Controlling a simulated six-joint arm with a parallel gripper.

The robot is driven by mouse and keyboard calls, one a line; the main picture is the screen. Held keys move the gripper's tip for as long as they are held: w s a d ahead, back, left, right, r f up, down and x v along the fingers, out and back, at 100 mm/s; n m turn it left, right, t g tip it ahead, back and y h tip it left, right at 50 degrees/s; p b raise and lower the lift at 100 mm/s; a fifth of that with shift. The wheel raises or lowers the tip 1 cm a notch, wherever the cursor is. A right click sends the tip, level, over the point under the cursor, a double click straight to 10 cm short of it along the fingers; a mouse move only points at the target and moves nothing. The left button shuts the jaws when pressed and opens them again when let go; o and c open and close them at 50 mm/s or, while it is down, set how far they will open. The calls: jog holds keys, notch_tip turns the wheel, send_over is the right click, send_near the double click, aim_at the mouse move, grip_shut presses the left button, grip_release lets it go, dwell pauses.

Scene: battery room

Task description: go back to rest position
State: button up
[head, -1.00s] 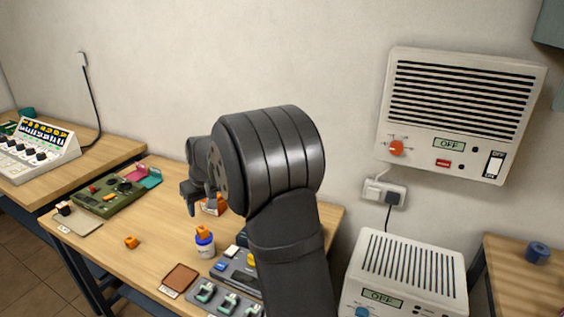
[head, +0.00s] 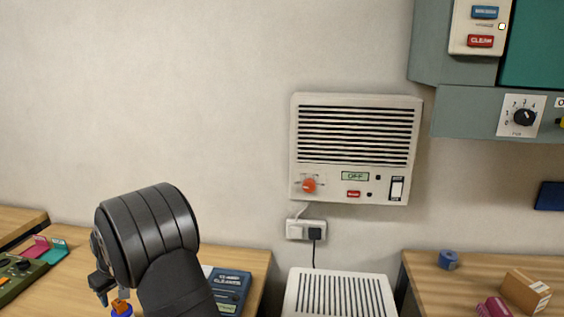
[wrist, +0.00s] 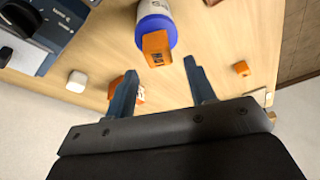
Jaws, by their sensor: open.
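My gripper (wrist: 160,95) is open in the wrist view, with its two dark fingers spread apart and nothing held between them. Just beyond the fingertips stands a white bottle with a blue rim (wrist: 157,27) and an orange cap or block (wrist: 157,49) at its near end. In the head view, my gripper (head: 104,288) shows at the lower left beside my dark arm, over the wooden table (head: 60,290). The orange piece (head: 121,306) shows just below it, partly cut off by the frame edge.
A white wall unit (head: 355,148) reading OFF hangs above a power outlet (head: 306,229). A second white unit (head: 340,293) stands below. A right-hand table holds blue tape (head: 448,259) and a cardboard box (head: 525,291). Small orange (wrist: 241,69) and white (wrist: 77,81) blocks lie near the gripper.

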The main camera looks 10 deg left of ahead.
dwell(0.3)
notch_tip(320, 180, down, 3)
jog(key=shift+r, duration=0.2)
jog(key=v, duration=1.2)
jog(key=x, duration=1.2)
jog(key=shift+f, duration=0.1)
notch_tip(320, 180, up, 4)
jog(key=shift+r, duration=0.1)
jog(key=w+d+r, duration=0.5)
jog(key=d+r, duration=0.2)
jog(key=d, duration=0.4)
jog(key=a+f+n, duration=0.1)
jog(key=a+f, duration=0.3)
jog(key=a, duration=0.4)
jog(key=a+f+n, duration=0.1)
jog(key=a+f, duration=0.3)
jog(key=a, duration=0.4)
jog(key=a+f+n+g, duration=0.1)
jog(key=a+f, duration=0.3)
jog(key=a, duration=0.4)
jog(key=shift+s+a+f+n, duration=0.15)
jog(key=shift+a+f+n, duration=0.05)
jog(key=shift+n, duration=0.1)
